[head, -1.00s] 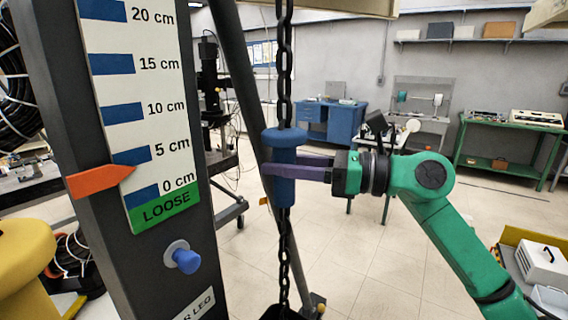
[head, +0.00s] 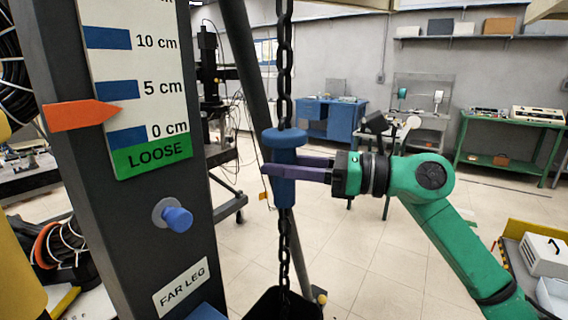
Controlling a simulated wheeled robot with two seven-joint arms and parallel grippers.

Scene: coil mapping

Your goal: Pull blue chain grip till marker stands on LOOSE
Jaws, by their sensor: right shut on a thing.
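The blue chain grip (head: 283,140) hangs upright on the dark chain (head: 284,65) in mid-picture. My right gripper (head: 290,171), with purple fingers on a green arm, comes in from the right and is shut on the grip's lower part. The orange marker (head: 80,116) points right at the scale board (head: 108,65) on the dark post. Its tip lies between the 0 cm and 5 cm marks, about midway, above the green LOOSE band (head: 152,155). My left gripper is out of view.
A blue knob (head: 177,219) and a FAR LEG label (head: 182,288) are on the post. A black bin (head: 284,306) stands below the chain. A slanted grey pole (head: 245,75) runs behind the chain. Floor beyond is largely clear.

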